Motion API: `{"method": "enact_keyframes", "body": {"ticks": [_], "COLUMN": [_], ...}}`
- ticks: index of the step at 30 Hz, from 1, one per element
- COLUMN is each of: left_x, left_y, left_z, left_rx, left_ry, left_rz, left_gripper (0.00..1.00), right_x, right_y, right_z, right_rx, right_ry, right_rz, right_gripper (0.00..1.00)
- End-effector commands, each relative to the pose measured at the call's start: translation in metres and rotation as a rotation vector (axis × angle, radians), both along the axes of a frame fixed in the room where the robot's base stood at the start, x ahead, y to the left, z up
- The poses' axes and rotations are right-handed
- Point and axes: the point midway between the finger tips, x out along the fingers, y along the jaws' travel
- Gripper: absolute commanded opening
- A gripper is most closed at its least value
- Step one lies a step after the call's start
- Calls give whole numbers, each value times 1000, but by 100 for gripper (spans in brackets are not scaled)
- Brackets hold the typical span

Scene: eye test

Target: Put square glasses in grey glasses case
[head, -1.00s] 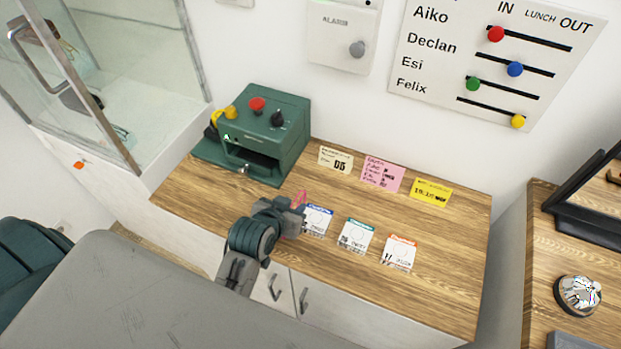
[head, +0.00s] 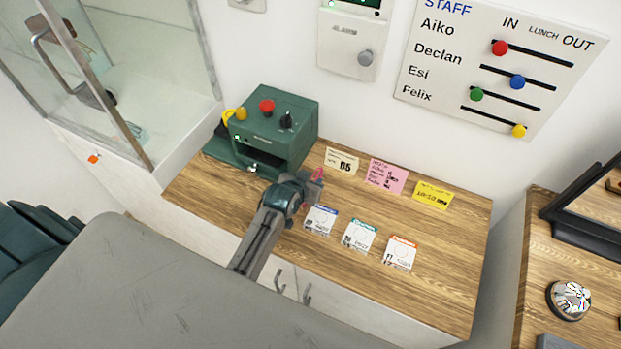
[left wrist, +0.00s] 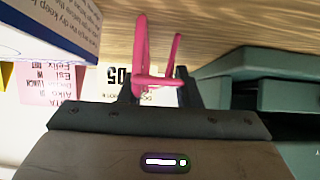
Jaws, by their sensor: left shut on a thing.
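My left gripper (head: 309,186) is shut on pink glasses (head: 319,173) above the wooden counter, in front of the green machine. In the left wrist view the pink glasses (left wrist: 158,81) are between the fingers of the left gripper (left wrist: 158,92). Their front bar lies across the fingertips, and two thin arms point toward the top of the picture. The lens shape is seen nearly edge-on, so I cannot tell if it is square. I cannot make out a grey glasses case in either view. My right gripper is not in view.
The green machine (head: 277,130) stands at the counter's back left. Three cards stand along the back, including a pink one (head: 387,176). Three small labelled packs, one with orange trim (head: 400,253), stand in front. The wooden counter (head: 450,270) is clear at right. A glass cabinet (head: 180,70) stands left.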

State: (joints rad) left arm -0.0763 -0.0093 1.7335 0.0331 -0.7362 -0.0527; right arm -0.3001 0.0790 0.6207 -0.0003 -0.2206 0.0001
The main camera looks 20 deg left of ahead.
Motion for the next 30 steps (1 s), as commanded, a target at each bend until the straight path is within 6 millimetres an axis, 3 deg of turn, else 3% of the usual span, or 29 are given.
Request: {"method": "enact_keyframes", "body": {"ticks": [7, 8, 10, 11, 22, 30], "left_x": [0, 0, 0, 0, -3, -37], "left_y": [0, 0, 0, 0, 0, 1], "left_z": [-3, -3, -2, -2, 2, 26], "left_rx": [0, 0, 0, 0, 0, 1], "left_ry": [1, 0, 0, 0, 0, -1], "left_rz": [0, 0, 0, 0, 0, -1], "left_gripper": [5, 36, 50, 52, 52, 52], "right_x": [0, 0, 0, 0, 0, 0], "right_y": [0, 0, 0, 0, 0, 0], "right_z": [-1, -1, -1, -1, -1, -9], "right_rx": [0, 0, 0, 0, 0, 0], "right_ry": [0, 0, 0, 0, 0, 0], "right_rz": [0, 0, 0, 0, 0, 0], "right_gripper": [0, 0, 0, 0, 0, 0]}}
